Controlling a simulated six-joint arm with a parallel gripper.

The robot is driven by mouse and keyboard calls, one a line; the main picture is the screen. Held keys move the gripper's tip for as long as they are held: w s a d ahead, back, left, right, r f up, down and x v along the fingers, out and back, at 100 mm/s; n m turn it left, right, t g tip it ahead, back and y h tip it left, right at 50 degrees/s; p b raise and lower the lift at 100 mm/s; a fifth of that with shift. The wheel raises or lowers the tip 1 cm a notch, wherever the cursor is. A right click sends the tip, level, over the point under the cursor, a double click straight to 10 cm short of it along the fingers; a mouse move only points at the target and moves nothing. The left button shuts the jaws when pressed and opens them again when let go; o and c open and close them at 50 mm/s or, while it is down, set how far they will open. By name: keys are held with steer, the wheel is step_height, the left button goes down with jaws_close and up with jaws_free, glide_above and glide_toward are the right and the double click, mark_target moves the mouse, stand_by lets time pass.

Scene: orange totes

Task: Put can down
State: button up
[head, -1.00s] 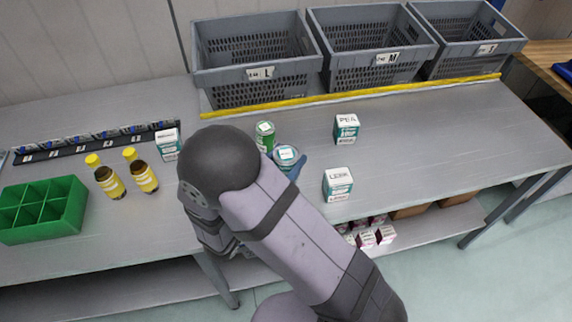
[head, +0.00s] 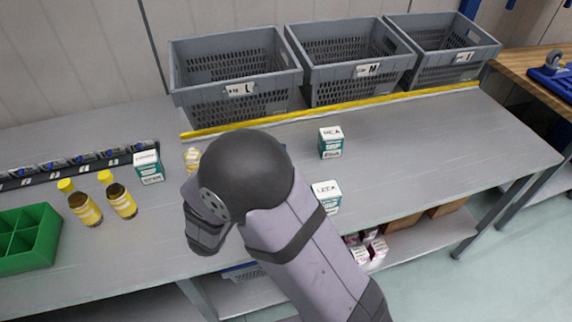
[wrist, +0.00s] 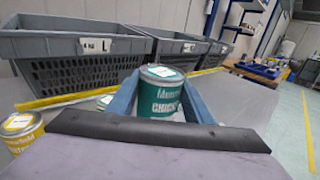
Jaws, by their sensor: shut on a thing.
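A teal-green can (wrist: 162,95) with a white label on its lid stands upright between the two blue fingers of my gripper (wrist: 163,88) in the wrist view. The gripper is shut on it. The can's lower part is hidden behind the dark bar of my gripper, so I cannot tell whether it touches the bench (head: 430,140).
Grey crates L (head: 238,105), M (head: 368,85) and another (head: 460,68) stand behind a yellow strip (head: 330,112). Teal boxes (head: 330,142) (head: 327,197) (head: 148,167), two yellow-capped bottles (head: 85,207) and a green divided tray (head: 35,245) are on the bench. Its right part is clear.

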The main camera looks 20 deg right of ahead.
steer(key=w+d+f+n+t+y+b, duration=0.1)
steer(key=w+d+f+y+b, duration=0.15)
steer(key=w+b, duration=0.55)
steer(key=w+d+r+n+t+y+b, duration=0.2)
steer(key=w+d+r+b, duration=0.35)
steer(key=d+b, duration=0.2)
steer(key=shift+w+a+f, duration=0.1)
steer(key=shift+w+f, duration=0.05)
steer(key=shift+f, duration=2.3)
steer(key=shift+w+f, duration=0.1)
steer(key=shift+f, duration=2.3)
steer(key=shift+w+a+f, duration=0.1)
steer(key=shift+w+f, duration=0.05)
steer(key=shift+f, duration=2.3)
steer(key=shift+f, duration=0.2)
steer(key=o, duration=1.3)
steer(key=shift+n, duration=0.3)
steer(key=shift+r, duration=0.15)
steer(key=b+v, duration=0.1)
steer(key=v, duration=1.1)
steer(key=shift+d, duration=0.1)
